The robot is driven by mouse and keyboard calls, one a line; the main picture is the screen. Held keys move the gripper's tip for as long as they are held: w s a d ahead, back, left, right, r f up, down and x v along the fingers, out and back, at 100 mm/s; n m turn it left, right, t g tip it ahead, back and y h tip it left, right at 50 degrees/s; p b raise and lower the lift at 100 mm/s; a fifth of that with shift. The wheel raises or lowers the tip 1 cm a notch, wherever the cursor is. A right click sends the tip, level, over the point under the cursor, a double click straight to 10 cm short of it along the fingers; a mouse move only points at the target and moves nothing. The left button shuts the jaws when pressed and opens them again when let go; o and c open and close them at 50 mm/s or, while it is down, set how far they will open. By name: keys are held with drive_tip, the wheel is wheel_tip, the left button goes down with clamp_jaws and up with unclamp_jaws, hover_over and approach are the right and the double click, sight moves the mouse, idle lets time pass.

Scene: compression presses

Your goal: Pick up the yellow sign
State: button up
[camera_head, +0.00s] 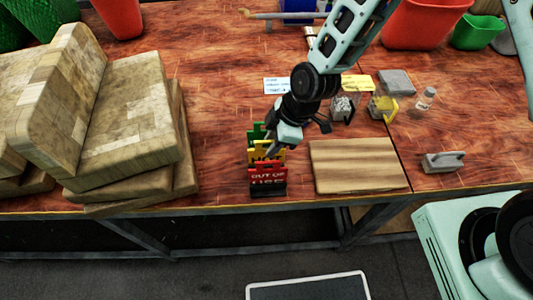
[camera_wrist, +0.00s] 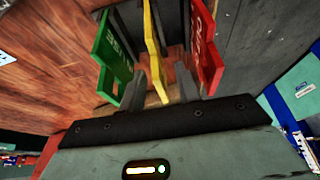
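The yellow sign (camera_head: 267,156) stands in the middle of a row in a dark holder (camera_head: 268,190) near the table's front edge. A green sign (camera_head: 257,132) is behind it and a red "out of use" sign (camera_head: 268,177) is in front. My gripper (camera_head: 276,148) is over the row and partly hides the yellow sign. In the wrist view, my gripper (camera_wrist: 162,84) is open, one finger on each side of the yellow sign (camera_wrist: 154,45). The green sign (camera_wrist: 114,58) is left of the fingers and the red sign (camera_wrist: 207,48) is right. Contact with the yellow sign cannot be told.
A wooden board (camera_head: 358,166) lies right of the signs. Stacked blocks (camera_head: 125,115) fill the left side. A metal block with a handle (camera_head: 443,162), a small bottle (camera_head: 426,98) and a yellow-handled block (camera_head: 382,107) are to the right. Red bins (camera_head: 424,22) stand behind.

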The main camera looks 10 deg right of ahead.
sight(266, 149)
drive_tip(key=shift+p+x, duration=0.5)
drive_tip(key=shift+x, duration=1.25)
drive_tip(key=shift+a, duration=0.1)
clamp_jaws()
drive_tip(key=shift+w+r, duration=0.1)
drive_tip(key=shift+r, duration=0.05)
